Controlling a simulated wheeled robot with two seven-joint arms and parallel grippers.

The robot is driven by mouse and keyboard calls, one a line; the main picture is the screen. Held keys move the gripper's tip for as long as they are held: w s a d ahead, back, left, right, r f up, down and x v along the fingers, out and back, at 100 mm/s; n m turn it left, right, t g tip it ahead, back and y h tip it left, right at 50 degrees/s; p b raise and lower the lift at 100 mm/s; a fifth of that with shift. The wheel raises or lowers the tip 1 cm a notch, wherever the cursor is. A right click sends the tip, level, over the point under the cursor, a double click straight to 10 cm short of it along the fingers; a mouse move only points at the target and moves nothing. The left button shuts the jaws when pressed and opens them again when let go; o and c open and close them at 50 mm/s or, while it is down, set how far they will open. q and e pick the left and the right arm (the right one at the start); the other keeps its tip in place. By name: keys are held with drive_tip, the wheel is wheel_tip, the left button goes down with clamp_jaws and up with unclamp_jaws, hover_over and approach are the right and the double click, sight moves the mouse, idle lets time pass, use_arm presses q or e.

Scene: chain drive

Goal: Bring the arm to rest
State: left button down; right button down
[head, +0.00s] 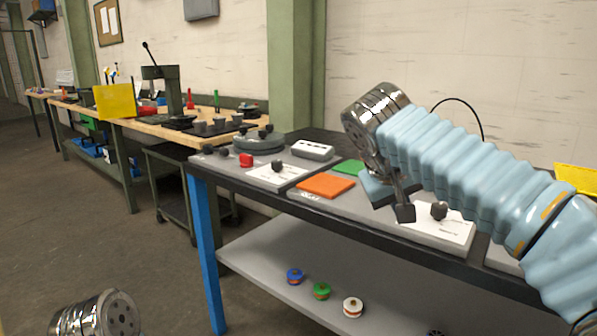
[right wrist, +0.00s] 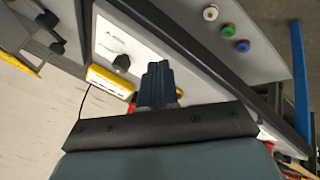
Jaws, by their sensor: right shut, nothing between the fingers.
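My right arm (head: 470,165) reaches in from the right in a pale blue ribbed sleeve with a chrome wrist. My right gripper (head: 404,213) points down over the front part of the workbench (head: 330,215), left of a black knob (head: 439,210) on a white panel. In the right wrist view the gripper's dark fingers (right wrist: 158,75) are together with nothing between them. A black knob on a white sheet (right wrist: 121,62) shows beside them there. At the bottom left of the head view is a chrome part of my left arm (head: 97,316); its gripper is out of the picture.
Several small spools, one green (head: 321,290), stand on the lower shelf. The floor at left is clear.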

drive_tip(key=w+a+f+n+g+y, duration=0.1)
drive_tip(key=w+a+f, duration=0.15)
drive_tip(key=f, duration=0.65)
drive_tip(key=w+a+f+n+y, duration=0.1)
drive_tip(key=w+a+f+n, duration=0.15)
drive_tip(key=f, duration=0.55)
wheel_tip(320, 180, down, 20)
drive_tip(key=s+a+g+y, duration=0.2)
drive_tip(key=s+a+y, duration=0.1)
drive_tip(key=s+f+m+g+y, duration=0.25)
drive_tip(key=s+f, duration=0.45)
drive_tip(key=f, duration=0.6)
drive_tip(key=s+f+m, duration=0.2)
drive_tip(key=s+f, duration=0.3)
drive_tip(key=s, duration=0.3)
drive_tip(key=s+f+m+y, duration=0.1)
drive_tip(key=s+f+m, duration=0.1)
drive_tip(key=s+f, duration=0.3)
drive_tip(key=s+t, duration=0.1)
drive_tip(key=s, duration=0.1)
drive_tip(key=shift+s+d+f, duration=0.2)
drive_tip(key=shift+s+d, duration=0.2)
drive_tip(key=shift+y, duration=0.25)
